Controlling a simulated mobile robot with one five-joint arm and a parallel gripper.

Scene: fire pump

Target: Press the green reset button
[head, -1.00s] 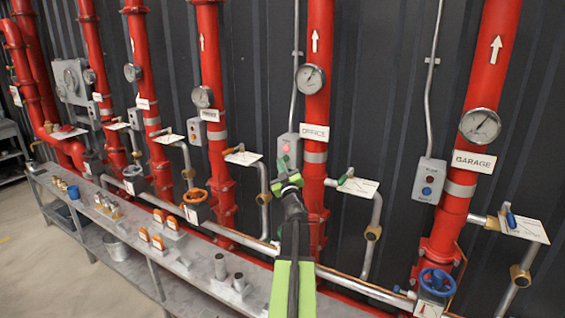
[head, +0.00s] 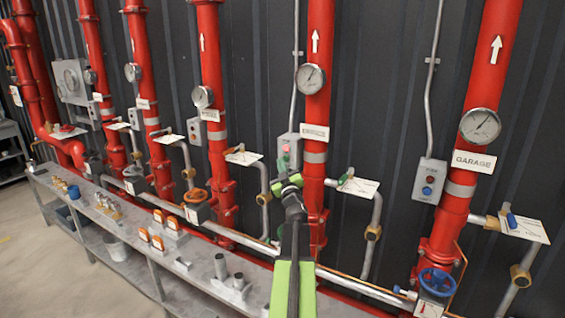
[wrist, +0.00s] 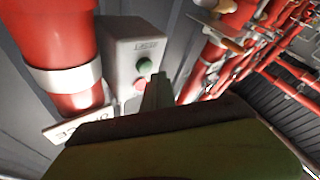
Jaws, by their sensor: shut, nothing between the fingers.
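The green button (wrist: 144,66) sits on a grey control box (wrist: 125,45) beside a red button (wrist: 140,84) in the wrist view. In the head view the box (head: 295,140) is mounted beside the red pipe with the white sign, its red button (head: 286,147) above the green button (head: 284,161). My gripper (head: 289,181) is shut and empty, just below the box in the head view. In the wrist view its fingertips (wrist: 157,80) appear close to both buttons, overlapping the red one's edge. I cannot tell whether they touch the box.
A red pipe (head: 317,110) with a gauge stands right beside the box. A pipe with a white tag (head: 352,186) is to the right. Another grey button box (head: 429,181) is by the GARAGE pipe. A grey bench (head: 190,265) holds several parts.

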